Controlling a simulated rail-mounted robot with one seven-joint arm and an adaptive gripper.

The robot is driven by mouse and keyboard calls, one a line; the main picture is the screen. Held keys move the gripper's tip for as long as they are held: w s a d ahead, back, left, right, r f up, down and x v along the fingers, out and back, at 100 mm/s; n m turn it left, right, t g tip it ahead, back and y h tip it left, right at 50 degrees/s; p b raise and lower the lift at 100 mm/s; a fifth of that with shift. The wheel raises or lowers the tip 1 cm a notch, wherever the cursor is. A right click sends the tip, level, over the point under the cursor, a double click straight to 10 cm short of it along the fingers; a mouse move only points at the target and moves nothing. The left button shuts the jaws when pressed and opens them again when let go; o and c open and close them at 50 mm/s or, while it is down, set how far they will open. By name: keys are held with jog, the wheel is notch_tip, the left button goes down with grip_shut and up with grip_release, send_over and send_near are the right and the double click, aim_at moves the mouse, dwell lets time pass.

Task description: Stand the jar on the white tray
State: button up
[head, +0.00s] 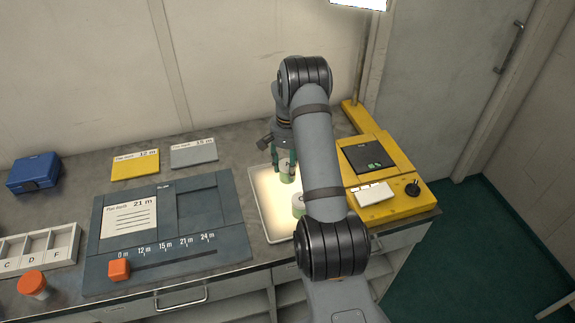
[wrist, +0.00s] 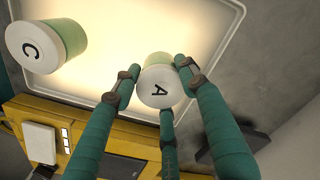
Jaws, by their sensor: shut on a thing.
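My gripper (head: 285,158) is over the back part of the lit white tray (head: 262,198). Its three green fingers are closed around a pale green jar with a white lid marked A (wrist: 158,88). This jar also shows in the head view (head: 287,176), partly behind the fingers. It looks upright; I cannot tell whether its base touches the tray. A second, similar jar marked C (wrist: 40,46) stands on the tray nearer the front, apart from the held one. In the head view that jar (head: 298,202) is partly hidden by my arm.
A yellow console (head: 385,205) stands right of the tray. A dark slate panel (head: 200,215) with an orange block (head: 119,269) lies left. Further left are a white lettered rack (head: 45,245), an orange-lidded jar (head: 33,284) and a blue box (head: 35,172). The tray's left side is bare.

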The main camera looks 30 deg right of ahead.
aim_at(288, 164)
jog(key=shift+f, duration=0.15)
jog(key=o, duration=1.3)
jog(key=shift+c, duration=0.2)
jog(key=shift+r, duration=0.2)
notch_tip(288, 164, up, 12)
jog(key=b, duration=0.1)
